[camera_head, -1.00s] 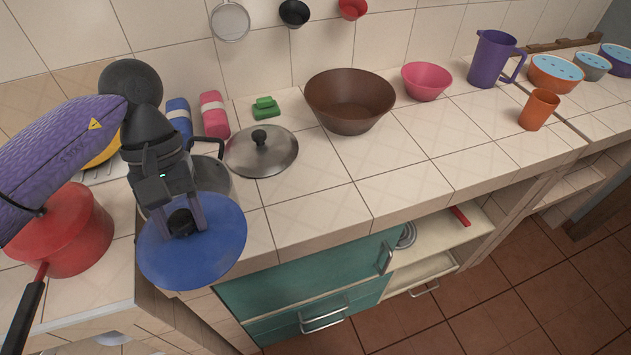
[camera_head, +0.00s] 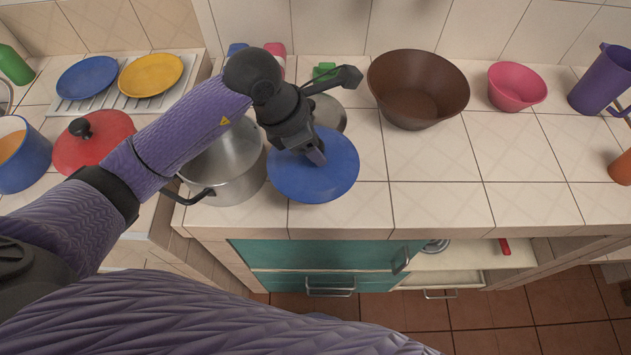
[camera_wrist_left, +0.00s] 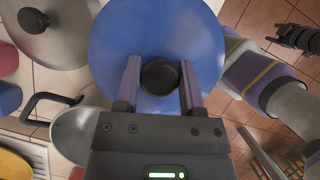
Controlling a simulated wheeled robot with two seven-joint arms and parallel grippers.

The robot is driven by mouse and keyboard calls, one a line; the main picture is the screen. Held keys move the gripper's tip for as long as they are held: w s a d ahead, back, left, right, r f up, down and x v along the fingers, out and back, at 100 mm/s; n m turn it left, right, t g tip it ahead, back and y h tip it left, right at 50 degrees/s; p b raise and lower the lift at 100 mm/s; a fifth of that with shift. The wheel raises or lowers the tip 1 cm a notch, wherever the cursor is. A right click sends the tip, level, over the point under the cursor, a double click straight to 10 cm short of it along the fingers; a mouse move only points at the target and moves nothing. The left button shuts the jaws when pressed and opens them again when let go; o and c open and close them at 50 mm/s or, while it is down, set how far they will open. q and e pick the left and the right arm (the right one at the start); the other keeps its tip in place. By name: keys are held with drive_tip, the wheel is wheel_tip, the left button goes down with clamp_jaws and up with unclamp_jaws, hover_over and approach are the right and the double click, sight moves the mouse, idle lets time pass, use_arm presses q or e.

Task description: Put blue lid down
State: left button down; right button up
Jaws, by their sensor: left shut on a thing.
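The blue lid (camera_head: 335,180) is a round disc, lying roughly level over the counter just right of the steel pot (camera_head: 222,165). It also shows in the left wrist view (camera_wrist_left: 118,35). My left gripper (camera_head: 314,158) is above the lid, shut on its black knob; in the left wrist view my gripper (camera_wrist_left: 160,78) has a finger on each side of the knob. I cannot tell whether the lid touches the counter. The pot is uncovered.
A steel lid (camera_head: 330,113) lies behind the blue lid, partly hidden. A brown bowl (camera_head: 415,90) and pink bowl (camera_head: 516,88) stand to the right. The tiled counter (camera_head: 430,160) in front of the brown bowl is free.

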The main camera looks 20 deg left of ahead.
sight(297, 159)
use_arm(q)
wheel_tip(297, 159, down, 9)
drive_tip(key=shift+f+b, duration=0.15)
drive_tip(key=shift+b, duration=0.75)
drive_tip(key=shift+c, duration=1)
unclamp_jaws()
drive_tip(key=p+v, duration=0.2)
drive_tip(key=v, duration=1)
drive_tip(key=shift+p, duration=0.35)
